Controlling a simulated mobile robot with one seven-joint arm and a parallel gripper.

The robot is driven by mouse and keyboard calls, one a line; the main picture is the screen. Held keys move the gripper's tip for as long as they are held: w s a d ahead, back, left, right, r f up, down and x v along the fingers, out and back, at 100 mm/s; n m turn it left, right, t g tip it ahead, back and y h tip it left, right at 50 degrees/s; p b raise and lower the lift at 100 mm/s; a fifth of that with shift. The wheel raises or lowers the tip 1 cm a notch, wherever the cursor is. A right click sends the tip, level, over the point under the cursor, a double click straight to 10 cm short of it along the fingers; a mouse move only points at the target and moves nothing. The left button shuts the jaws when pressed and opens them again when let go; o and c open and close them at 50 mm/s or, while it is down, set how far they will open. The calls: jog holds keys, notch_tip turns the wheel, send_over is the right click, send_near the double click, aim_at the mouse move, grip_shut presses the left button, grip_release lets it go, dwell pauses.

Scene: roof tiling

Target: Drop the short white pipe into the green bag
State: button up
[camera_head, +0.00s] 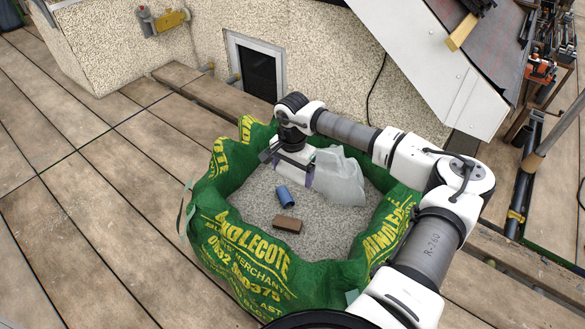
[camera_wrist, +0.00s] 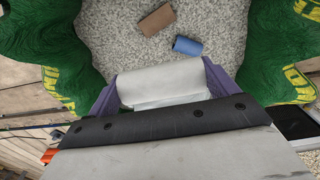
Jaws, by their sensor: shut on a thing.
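The large green bag (camera_head: 237,260) with yellow lettering stands open on the wooden deck, with pale gravel inside. Its green walls also show on both sides of the wrist view (camera_wrist: 275,55). My gripper (camera_head: 293,172) is over the bag's opening, towards its back wall. In the wrist view, the short white pipe (camera_wrist: 160,83) lies crosswise between my gripper's two purple fingers (camera_wrist: 160,80). My gripper is shut on it. Bare gravel shows past the pipe. In the head view, the pipe is hard to tell apart from the pale parts around the gripper.
Inside the bag lie a blue cylinder (camera_head: 285,197), a brown block (camera_head: 287,224) and a crumpled whitish sheet (camera_head: 341,178). A rough-cast wall with a small dark window (camera_head: 258,72) stands behind. A sloped white panel (camera_head: 430,60) is at upper right. The deck at left is clear.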

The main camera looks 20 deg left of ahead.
aim_at(292, 170)
jog(key=o, duration=0.8)
notch_tip(292, 170, up, 14)
jog(key=p, duration=0.2)
jog(key=shift+f, duration=0.1)
